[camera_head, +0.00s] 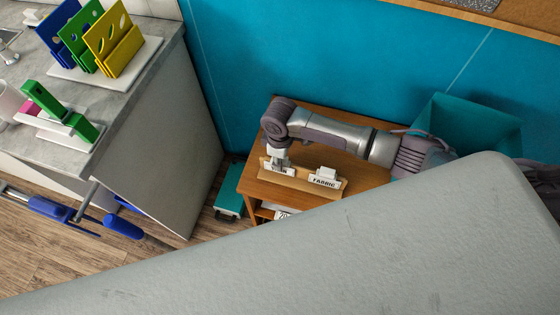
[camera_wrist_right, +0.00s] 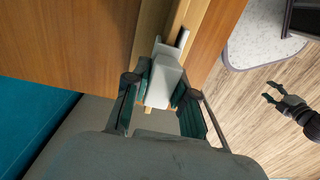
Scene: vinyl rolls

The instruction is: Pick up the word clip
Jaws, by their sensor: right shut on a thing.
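A wooden holder rail (camera_head: 300,182) lies on the small wooden table and carries white clips. One clip (camera_head: 325,177) stands on the right with a label reading FABRIC. My right gripper (camera_head: 279,158) is at the left end of the rail, pointing down. In the right wrist view its fingers (camera_wrist_right: 160,92) are shut on a white clip (camera_wrist_right: 164,80), which is at the rail. I cannot tell whether that clip is clear of the rail, and its word is hidden. My left gripper (camera_wrist_right: 277,96) shows at the right of the wrist view, fingers apart and empty, above the floor.
The wooden table (camera_head: 334,157) stands against a teal wall. A teal bin (camera_head: 470,122) is at its right and a teal box (camera_head: 230,192) on the floor at its left. A grey counter (camera_head: 118,100) with coloured boards is further left. A large grey surface (camera_head: 330,255) blocks the foreground.

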